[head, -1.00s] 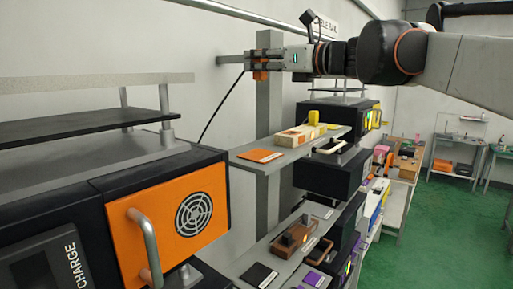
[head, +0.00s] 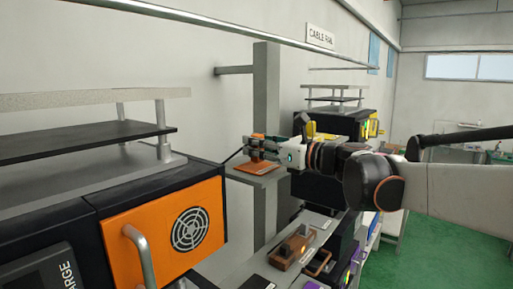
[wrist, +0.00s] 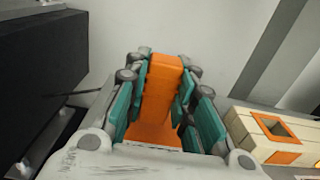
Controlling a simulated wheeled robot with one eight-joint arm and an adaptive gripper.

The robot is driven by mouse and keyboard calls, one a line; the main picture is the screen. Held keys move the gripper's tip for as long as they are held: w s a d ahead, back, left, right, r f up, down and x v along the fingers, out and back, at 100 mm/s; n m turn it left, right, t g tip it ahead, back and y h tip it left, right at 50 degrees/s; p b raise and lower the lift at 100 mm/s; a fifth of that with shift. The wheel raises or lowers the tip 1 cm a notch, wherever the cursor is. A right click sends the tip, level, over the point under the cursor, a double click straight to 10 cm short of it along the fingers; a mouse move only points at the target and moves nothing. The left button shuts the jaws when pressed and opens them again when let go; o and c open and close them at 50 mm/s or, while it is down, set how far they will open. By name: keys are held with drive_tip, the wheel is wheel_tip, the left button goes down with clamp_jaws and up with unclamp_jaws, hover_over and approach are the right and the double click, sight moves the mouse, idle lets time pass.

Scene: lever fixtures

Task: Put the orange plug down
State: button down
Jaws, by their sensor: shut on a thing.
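The orange plug (head: 257,137) is between the fingers of my gripper (head: 256,150), just above the orange pad (head: 257,167) on the upper shelf. In the wrist view, the plug (wrist: 163,88) stands between the teal-padded fingers (wrist: 158,100), which are shut on it. The orange pad (wrist: 150,134) shows below and behind it. A black cable (head: 233,155) runs from the plug to the left. Whether the plug's underside touches the pad is hidden by the fingers.
A cream block with an orange-rimmed square opening (wrist: 272,132) lies right of my gripper in the wrist view. A grey post (head: 266,80) stands behind the shelf. The black unit with an orange front (head: 165,220) fills the left. Wooden fixtures (head: 292,248) sit on the lower shelf.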

drive_tip(key=shift+f, duration=0.3)
drive_tip(key=shift+f, duration=0.15)
drive_tip(key=c, duration=1.3)
unclamp_jaws()
drive_tip(key=shift+c, duration=0.2)
